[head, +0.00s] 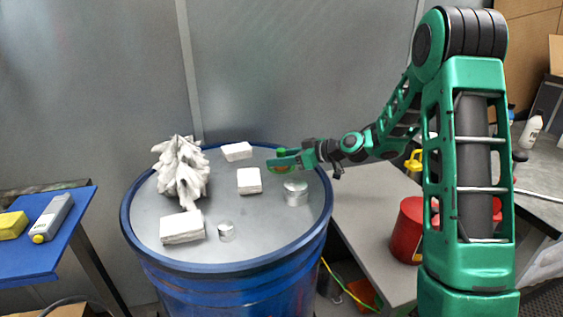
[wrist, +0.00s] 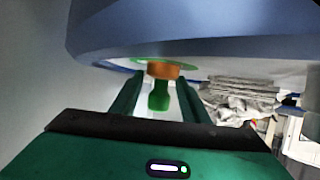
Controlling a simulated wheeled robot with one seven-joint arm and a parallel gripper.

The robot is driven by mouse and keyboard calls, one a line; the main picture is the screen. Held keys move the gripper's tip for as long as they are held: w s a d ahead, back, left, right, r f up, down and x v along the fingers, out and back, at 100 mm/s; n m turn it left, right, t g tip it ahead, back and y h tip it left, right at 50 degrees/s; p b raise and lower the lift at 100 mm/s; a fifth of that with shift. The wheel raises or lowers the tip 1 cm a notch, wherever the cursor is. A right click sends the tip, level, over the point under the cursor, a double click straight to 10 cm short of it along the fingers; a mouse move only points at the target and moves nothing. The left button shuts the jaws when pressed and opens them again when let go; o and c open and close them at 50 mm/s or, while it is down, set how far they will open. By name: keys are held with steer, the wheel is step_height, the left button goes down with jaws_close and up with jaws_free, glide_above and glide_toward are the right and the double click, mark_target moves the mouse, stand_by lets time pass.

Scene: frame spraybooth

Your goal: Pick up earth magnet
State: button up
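A small piece with a green knob and an orange base (wrist: 163,70) shows between the fingertips in the wrist view, and its green top (head: 281,152) shows in the head view on the far right part of the barrel top. I cannot tell for sure that it is the earth magnet. My gripper (head: 279,163) reaches in from the right, low over the barrel top. In the wrist view my gripper (wrist: 160,88) is open, one finger on each side of the green knob, with gaps visible. Two silver cylinders, a larger one (head: 296,193) and a smaller one (head: 226,231), stand nearer the front.
The blue barrel (head: 225,268) carries several white blocks (head: 249,181) and a white spiky lump (head: 181,172) at left. A grey bench (head: 372,212) with a red can (head: 406,232) stands right. A blue table (head: 62,240) stands left.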

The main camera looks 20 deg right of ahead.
jaws_close()
steer(key=shift+s, duration=0.1)
